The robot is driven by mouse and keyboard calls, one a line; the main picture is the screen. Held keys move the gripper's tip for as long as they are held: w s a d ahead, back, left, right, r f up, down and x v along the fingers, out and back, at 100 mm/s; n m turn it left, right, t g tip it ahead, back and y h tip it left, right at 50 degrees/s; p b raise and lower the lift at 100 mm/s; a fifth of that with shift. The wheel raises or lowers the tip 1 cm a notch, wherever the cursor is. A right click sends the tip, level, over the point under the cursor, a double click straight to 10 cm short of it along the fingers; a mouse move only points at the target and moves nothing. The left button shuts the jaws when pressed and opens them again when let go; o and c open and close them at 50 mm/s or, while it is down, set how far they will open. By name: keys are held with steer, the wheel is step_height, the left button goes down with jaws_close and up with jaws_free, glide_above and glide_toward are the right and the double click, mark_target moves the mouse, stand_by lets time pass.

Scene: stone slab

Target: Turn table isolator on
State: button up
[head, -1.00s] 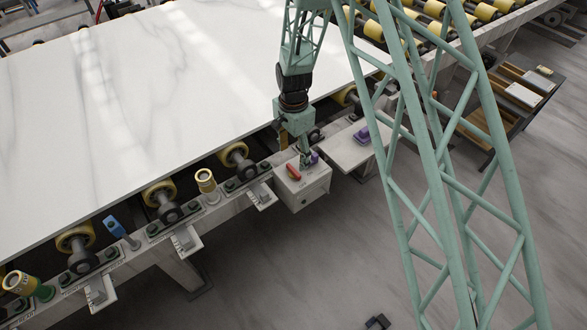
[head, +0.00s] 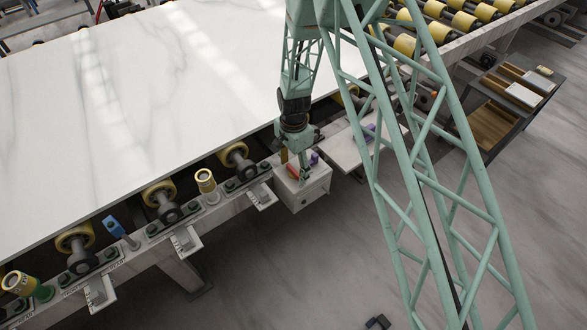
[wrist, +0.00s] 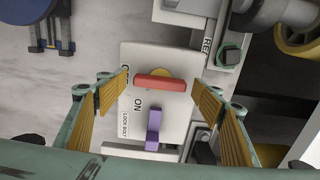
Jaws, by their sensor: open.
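The table isolator is a pale box (head: 305,194) on the edge of the roller table. A label by the left finger is partly hidden. In the head view my gripper (head: 304,172) partly hides the handle.
A white stone slab (head: 150,90) covers the rollers to the left. The floor (head: 300,270) in front is mostly clear.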

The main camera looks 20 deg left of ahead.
steer(key=c, duration=0.8)
steer(key=shift+c, duration=0.2)
